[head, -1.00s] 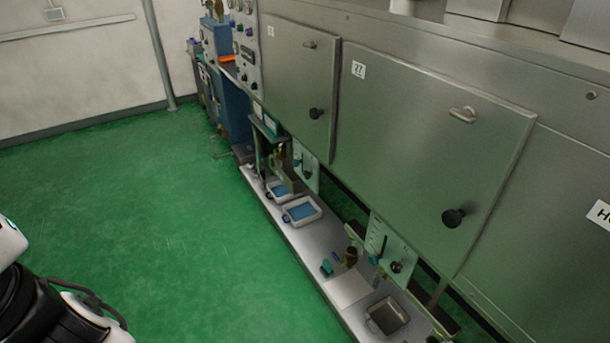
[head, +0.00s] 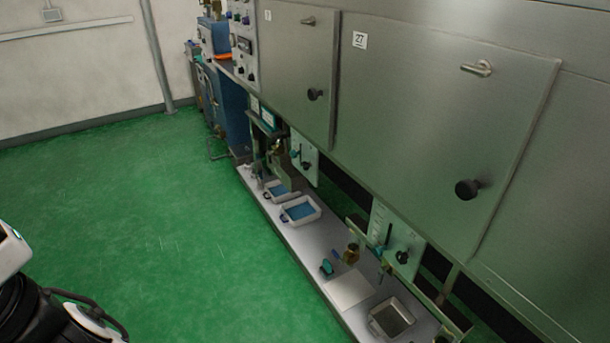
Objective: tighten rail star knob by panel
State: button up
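A small pale panel (head: 380,225) stands low under the large grey cabinet, at the lower right of the head view. A dark knob (head: 402,257) sits on or beside it; I cannot tell if it is the rail star knob. A second small panel (head: 310,154) with a dark knob (head: 306,165) stands farther back along the bench. The knobs are too small to show how tight they are. Part of my arm shows at the lower left edge, well away from both panels. My gripper is out of view.
A low grey bench (head: 262,207) runs along the cabinet. The green floor (head: 150,225) at left is clear.

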aim_at(305, 165)
jog(key=i+j+z, duration=0.15)
jog(key=z, duration=0.3)
jog(key=i+j+z, duration=0.1)
jog(key=z, duration=0.3)
jog(key=i+j+z, duration=0.2)
jog(key=j, duration=0.35)
jog(key=j+z, duration=0.2)
jog(key=j, duration=0.35)
jog(key=i+j, duration=0.1)
jog(key=j, duration=0.55)
jog(key=i+j, duration=0.1)
jog(key=j, duration=0.5)
jog(key=z, duration=0.05)
